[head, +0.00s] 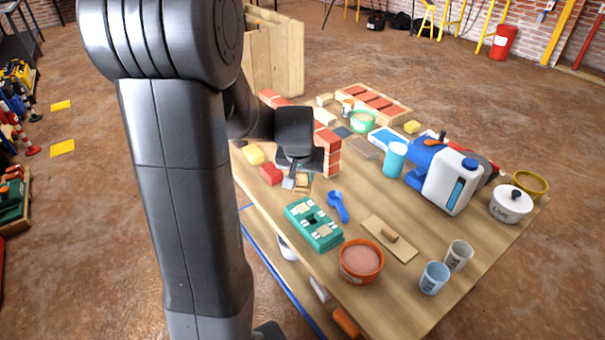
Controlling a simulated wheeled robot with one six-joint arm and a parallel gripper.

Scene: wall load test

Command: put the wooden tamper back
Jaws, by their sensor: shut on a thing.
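My gripper (296,176) points down over the left part of the wooden table, beside the short brick wall. It is shut on a small tan wooden piece (302,182), which looks like the wooden tamper. The fingers and the dark wrist hide most of it, and I cannot tell whether its lower end touches the table. A teal block-shaped holder (313,224) with a dark opening in its middle and pale patches lies nearer the front. A blue scoop (338,206) lies to its right.
A red block (271,174) and yellow sponge (254,154) lie left of my gripper; the brick wall (332,155) stands close right. An orange bowl (361,261), wooden float (389,239), cups (434,278) and white-blue machine (450,184) occupy the right and front.

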